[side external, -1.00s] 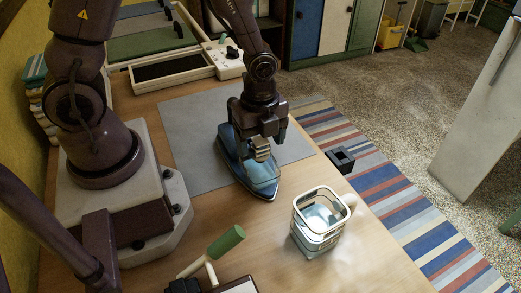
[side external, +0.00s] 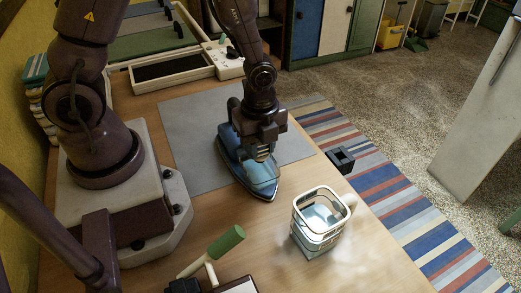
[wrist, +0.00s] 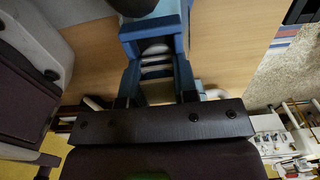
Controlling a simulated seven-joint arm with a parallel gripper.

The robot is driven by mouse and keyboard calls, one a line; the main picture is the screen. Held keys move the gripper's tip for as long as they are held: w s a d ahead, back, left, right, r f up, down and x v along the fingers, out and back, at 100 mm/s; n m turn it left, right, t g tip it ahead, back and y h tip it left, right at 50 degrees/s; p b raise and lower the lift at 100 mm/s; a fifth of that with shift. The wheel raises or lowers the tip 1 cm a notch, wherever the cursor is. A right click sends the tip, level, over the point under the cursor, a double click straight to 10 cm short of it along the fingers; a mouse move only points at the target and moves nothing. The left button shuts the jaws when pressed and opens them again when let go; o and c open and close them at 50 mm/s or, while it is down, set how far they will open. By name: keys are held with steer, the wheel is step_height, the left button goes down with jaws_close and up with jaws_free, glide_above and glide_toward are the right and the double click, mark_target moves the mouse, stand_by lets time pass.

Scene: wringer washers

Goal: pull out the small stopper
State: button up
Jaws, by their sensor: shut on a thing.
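A blue steam iron (side external: 232,150) lies on a grey mat, its pointed nose toward the front right. My gripper (side external: 262,156) is down at the iron's front top, its jaws shut on a small part there, which I take to be the small stopper. The fingers hide most of it in the side view. In the wrist view the blue iron (wrist: 152,35) is at the top, with pale ribbed pieces between the blue sides. I cannot see whether the stopper has shifted in its seat.
A clear jug (side external: 318,222) with water stands on the wooden table at the front right, with faint steam nearby. A green-handled tool (side external: 226,242) is at the front. The grey mat (side external: 190,115) has bare room around the iron. A black square block (side external: 341,160) is near the table's right edge.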

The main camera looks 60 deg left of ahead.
stand_by(0.4)
steer(key=shift+r, duration=2.2)
steer(key=shift+r, duration=0.15)
